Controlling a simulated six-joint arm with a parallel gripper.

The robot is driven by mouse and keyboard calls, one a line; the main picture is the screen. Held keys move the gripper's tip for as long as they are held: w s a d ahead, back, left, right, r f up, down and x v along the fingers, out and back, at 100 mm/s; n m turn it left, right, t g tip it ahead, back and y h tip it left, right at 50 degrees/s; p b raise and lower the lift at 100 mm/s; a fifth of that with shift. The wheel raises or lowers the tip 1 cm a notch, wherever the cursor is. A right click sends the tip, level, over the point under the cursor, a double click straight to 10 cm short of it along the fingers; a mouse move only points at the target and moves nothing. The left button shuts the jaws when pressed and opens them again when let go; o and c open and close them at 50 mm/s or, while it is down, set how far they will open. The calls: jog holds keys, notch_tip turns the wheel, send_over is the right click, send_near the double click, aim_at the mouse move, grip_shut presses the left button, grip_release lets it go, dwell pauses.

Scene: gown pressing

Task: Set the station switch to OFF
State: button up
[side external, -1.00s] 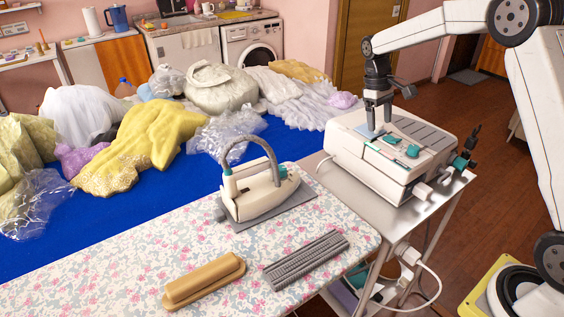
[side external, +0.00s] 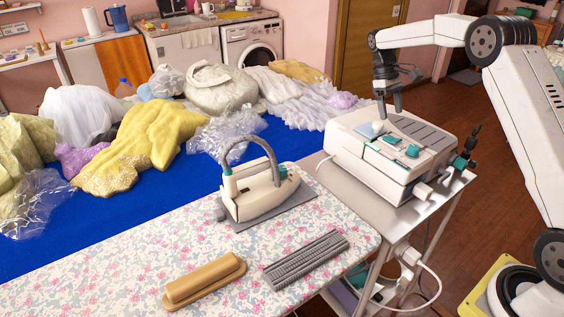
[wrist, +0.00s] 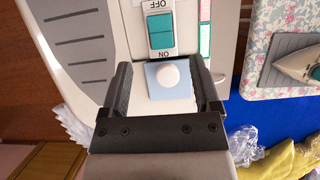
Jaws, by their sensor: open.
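The pressing station (side external: 375,150) is a white box on a metal cart at the right. Its switch, a teal rocker (wrist: 160,31), sits between an OFF label (wrist: 160,5) at the top and an ON label (wrist: 163,54) below, both upside down in the wrist view. It also shows small in the side view (side external: 392,139). I cannot tell which side is pressed. Beside the ON end is a light blue square with a white round knob (wrist: 168,75). My gripper (wrist: 162,66) is open and empty, its fingers either side of the knob in view; in the side view it is above the station's far edge (side external: 389,108).
A steam iron (side external: 255,190) stands on the flowered ironing board (side external: 130,270), with a tan block (side external: 204,281) and a grey ribbed pad (side external: 306,260). Garments and clear bags cover the blue surface behind. A dark-and-teal fitting (side external: 466,150) rises at the station's right side.

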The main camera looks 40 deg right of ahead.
aim_at(395, 140)
jog(key=shift+x, duration=3.45)
grip_shut()
jog(key=shift+s+t, duration=0.1)
jog(key=shift+t, duration=0.3)
jog(key=shift+s+t, duration=0.2)
jog(key=shift+t, duration=0.55)
jog(key=shift+s+t, duration=0.15)
jog(key=shift+t, duration=0.6)
